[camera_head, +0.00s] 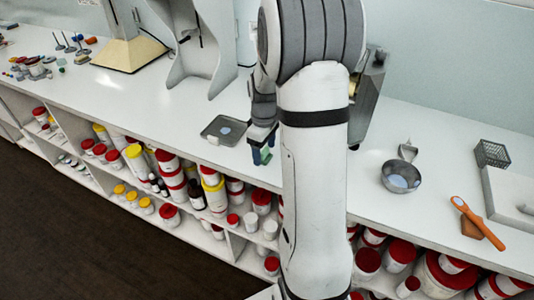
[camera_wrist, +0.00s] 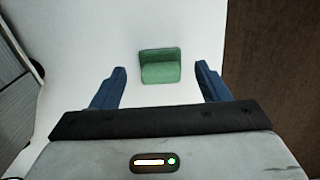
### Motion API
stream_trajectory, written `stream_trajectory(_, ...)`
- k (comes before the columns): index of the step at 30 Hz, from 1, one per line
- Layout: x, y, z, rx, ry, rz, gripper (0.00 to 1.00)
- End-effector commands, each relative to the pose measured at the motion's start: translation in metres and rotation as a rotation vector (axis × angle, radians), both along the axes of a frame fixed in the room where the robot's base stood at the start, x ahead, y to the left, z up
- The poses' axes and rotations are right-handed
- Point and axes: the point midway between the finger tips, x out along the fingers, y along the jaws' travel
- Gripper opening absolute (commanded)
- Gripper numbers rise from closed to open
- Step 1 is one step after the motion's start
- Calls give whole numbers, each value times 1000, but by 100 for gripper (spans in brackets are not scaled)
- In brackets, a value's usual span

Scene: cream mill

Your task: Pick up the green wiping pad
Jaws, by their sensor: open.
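The green wiping pad (camera_wrist: 160,66) lies on the white counter in the wrist view, ahead of and between my two blue fingers. It looks like a small block with a raised or folded back edge. My gripper (camera_wrist: 160,84) is open, with one finger on each side and a gap to the pad; no contact shows. In the head view my gripper (camera_head: 261,156) is low at the counter's front edge, and a little green of the pad (camera_head: 265,155) shows by the blue fingers. My arm hides part of the counter.
A grey tray (camera_head: 211,138) with a pale round item lies left of my gripper. To the right are a metal bowl (camera_head: 389,183), a scoop (camera_head: 407,150), a wire basket (camera_head: 492,152) and an orange-handled tool (camera_head: 478,223). Jars fill the shelves below the counter (camera_head: 130,98).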

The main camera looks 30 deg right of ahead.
Motion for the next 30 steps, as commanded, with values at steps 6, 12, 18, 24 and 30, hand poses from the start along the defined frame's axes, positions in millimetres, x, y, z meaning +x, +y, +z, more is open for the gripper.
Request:
stream_trajectory(6,0,0,-11,0,0,0,69)
stream_trajectory(12,0,1,-11,0,0,0,63)
stream_trajectory(18,0,1,-11,0,0,1,47)
stream_trajectory(24,0,1,-11,-1,-1,1,31)
stream_trajectory(30,0,1,-11,-1,-1,1,21)
